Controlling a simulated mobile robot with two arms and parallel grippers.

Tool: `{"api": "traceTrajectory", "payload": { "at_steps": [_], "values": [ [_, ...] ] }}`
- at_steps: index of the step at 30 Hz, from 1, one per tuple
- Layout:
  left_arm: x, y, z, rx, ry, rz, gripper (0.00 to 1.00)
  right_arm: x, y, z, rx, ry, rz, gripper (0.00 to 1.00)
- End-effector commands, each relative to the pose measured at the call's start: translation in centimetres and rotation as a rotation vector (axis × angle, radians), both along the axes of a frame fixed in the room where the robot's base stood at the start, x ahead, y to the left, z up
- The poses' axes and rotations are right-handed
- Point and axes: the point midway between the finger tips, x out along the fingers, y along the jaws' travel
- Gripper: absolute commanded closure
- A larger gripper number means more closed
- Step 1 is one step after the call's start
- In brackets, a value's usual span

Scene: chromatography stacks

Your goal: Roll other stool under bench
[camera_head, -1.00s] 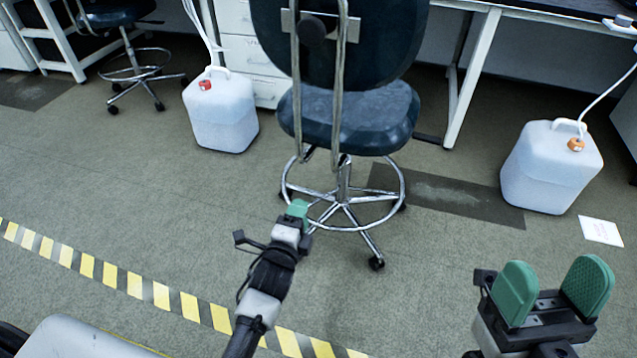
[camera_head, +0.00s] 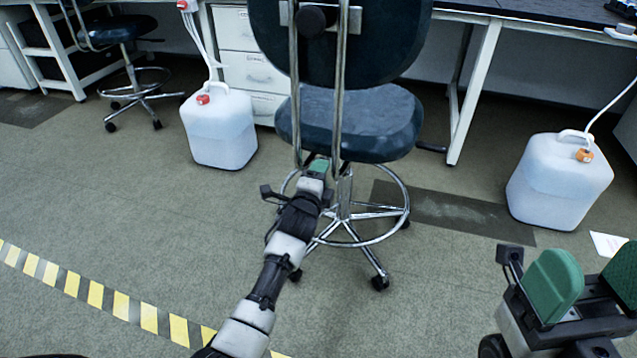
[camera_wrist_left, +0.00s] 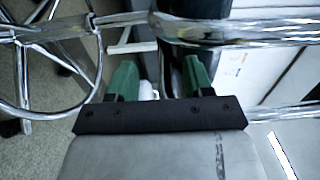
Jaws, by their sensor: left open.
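A dark blue stool (camera_head: 350,125) with a tall backrest, chrome bars, a foot ring and a castor base stands upright in front of the bench (camera_head: 480,42). My left gripper (camera_head: 318,166) is at the back of this stool, below the seat and near the chrome bars. In the left wrist view its green fingers (camera_wrist_left: 159,78) are apart, with a dark post (camera_wrist_left: 185,40) and chrome tubes just beyond them; I cannot tell whether they touch. My right gripper (camera_head: 590,283) is open and empty at the lower right. Another dark stool (camera_head: 120,30) stands at the far left.
A white jug with a red cap (camera_head: 220,130) stands left of the stool, by white drawers (camera_head: 245,70). Another jug with an orange cap (camera_head: 560,185) stands at the right, near a paper (camera_head: 607,244). Yellow-striped tape (camera_head: 95,293) crosses the open floor.

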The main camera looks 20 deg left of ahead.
Motion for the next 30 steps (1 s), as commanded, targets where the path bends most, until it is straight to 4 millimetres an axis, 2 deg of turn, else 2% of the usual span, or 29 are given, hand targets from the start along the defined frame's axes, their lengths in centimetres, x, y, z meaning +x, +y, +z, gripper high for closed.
{"api": "traceTrajectory", "payload": {
  "at_steps": [5, 12, 15, 30],
  "values": [
    [-0.02, 0.01, 0.04, 0.000, 0.000, 0.000, 0.50, -0.01, 0.00, 0.04, 0.000, 0.000, 0.000, 0.32],
    [-0.04, 0.01, 0.02, 0.000, 0.000, 0.000, 0.87, 0.01, 0.02, 0.04, 0.000, 0.000, 0.000, 0.32],
    [-0.04, 0.01, -0.02, 0.000, 0.001, 0.000, 1.00, 0.01, 0.01, 0.03, 0.000, 0.000, 0.000, 0.32],
    [-0.09, 0.00, -0.19, 0.000, 0.004, 0.000, 1.00, 0.01, 0.01, 0.00, 0.001, 0.000, 0.001, 0.32]
  ]
}}
